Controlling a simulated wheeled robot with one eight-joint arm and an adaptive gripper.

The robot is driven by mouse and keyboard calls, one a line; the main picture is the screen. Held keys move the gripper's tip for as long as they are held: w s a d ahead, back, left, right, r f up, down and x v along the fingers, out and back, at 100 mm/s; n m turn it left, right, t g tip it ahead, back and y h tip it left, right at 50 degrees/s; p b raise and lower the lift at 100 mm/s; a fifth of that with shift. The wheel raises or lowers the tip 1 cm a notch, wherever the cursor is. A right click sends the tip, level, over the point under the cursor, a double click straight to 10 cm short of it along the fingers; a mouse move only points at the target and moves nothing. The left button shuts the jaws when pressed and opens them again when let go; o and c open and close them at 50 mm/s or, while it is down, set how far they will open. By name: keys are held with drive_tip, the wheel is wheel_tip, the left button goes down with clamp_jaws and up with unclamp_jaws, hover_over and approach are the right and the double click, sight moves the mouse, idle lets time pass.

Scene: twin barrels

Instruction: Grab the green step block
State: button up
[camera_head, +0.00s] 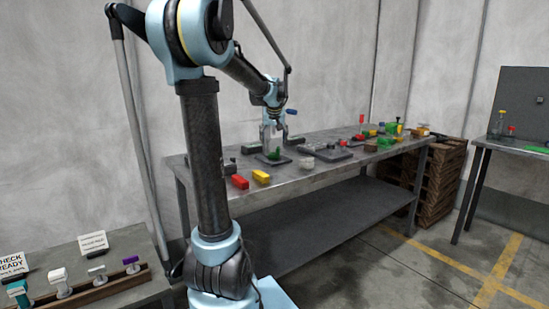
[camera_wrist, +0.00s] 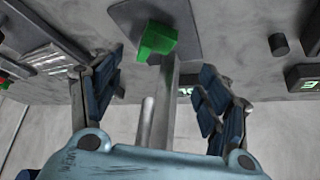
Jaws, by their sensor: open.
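The green step block (camera_wrist: 157,40) lies on a dark grey plate (camera_wrist: 187,20) in the wrist view, at the upper middle. It also shows in the head view (camera_head: 274,155), on the plate at the left part of the grey table (camera_head: 310,181). My gripper (camera_wrist: 167,85) is open in the wrist view, with its two dark fingers spread to the left and right. The block appears beyond the fingertips, between them in the picture, and nothing is held. In the head view my gripper (camera_head: 272,131) hangs above the block. The gap to the block is hard to judge.
A red block (camera_head: 240,182) and a yellow block (camera_head: 261,177) lie near the table's front edge. A grey upright post (camera_wrist: 163,100) stands close by the plate. Several small coloured parts crowd the table's right half. A dark cylinder (camera_wrist: 278,44) stands right of the plate.

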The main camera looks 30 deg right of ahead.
sight(274, 153)
drive_tip(key=x, duration=0.4)
drive_tip(key=shift+w+f, duration=0.1)
drive_tip(key=shift+f, duration=0.1)
drive_tip(key=shift+d+x, duration=0.15)
drive_tip(key=shift+x, duration=1.15)
drive_tip(key=shift+d+x, duration=0.2)
drive_tip(key=shift+x, duration=1.1)
clamp_jaws()
drive_tip(key=shift+r, duration=0.15)
